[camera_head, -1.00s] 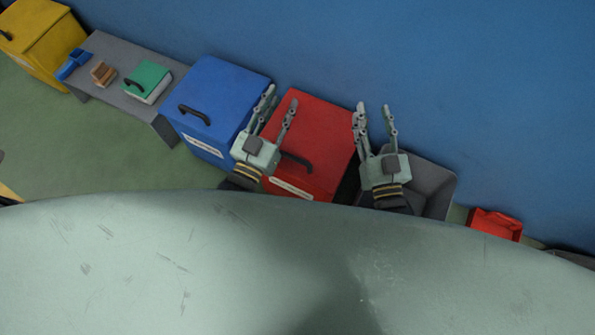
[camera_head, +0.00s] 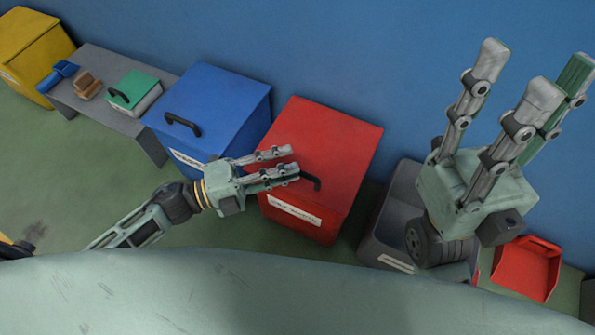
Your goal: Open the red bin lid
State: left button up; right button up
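The red bin (camera_head: 300,228) stands against the blue wall with its red lid (camera_head: 325,145) down. A black handle (camera_head: 312,182) sits near the lid's front edge, partly hidden by my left gripper. My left gripper (camera_head: 292,163) reaches in from the left over the lid's left side, fingers pointing right and spread apart, close to the handle. Whether it touches the handle or lid I cannot tell. My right gripper (camera_head: 530,85) is raised at the right, close to the camera, its fingers pointing up, spread and empty.
A blue bin (camera_head: 215,110) stands left of the red bin, and an open grey bin (camera_head: 385,225) stands right of it. A grey bench (camera_head: 90,110) holds small items. A yellow bin (camera_head: 30,50) is far left; a red tray (camera_head: 522,270) lies right.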

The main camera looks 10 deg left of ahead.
pick_arm(q)
jog(key=w+a+f+m+y, duration=0.1)
jog(key=a+f+y, duration=0.1)
jog(key=a+f, duration=0.35)
jog(key=shift+g, duration=0.4)
jog(key=x, duration=0.2)
jog(key=b+x, duration=0.1)
jog(key=x, duration=0.2)
jog(key=f+x, duration=0.1)
jog(key=x, duration=0.1)
jog(key=shift+s+d+f+b, duration=0.1)
jog(key=shift+s+d+b, duration=0.05)
jog(key=shift+d+b, duration=0.15)
jog(key=shift+w+d, duration=0.25)
jog(key=shift+d, duration=0.25)
grip_shut()
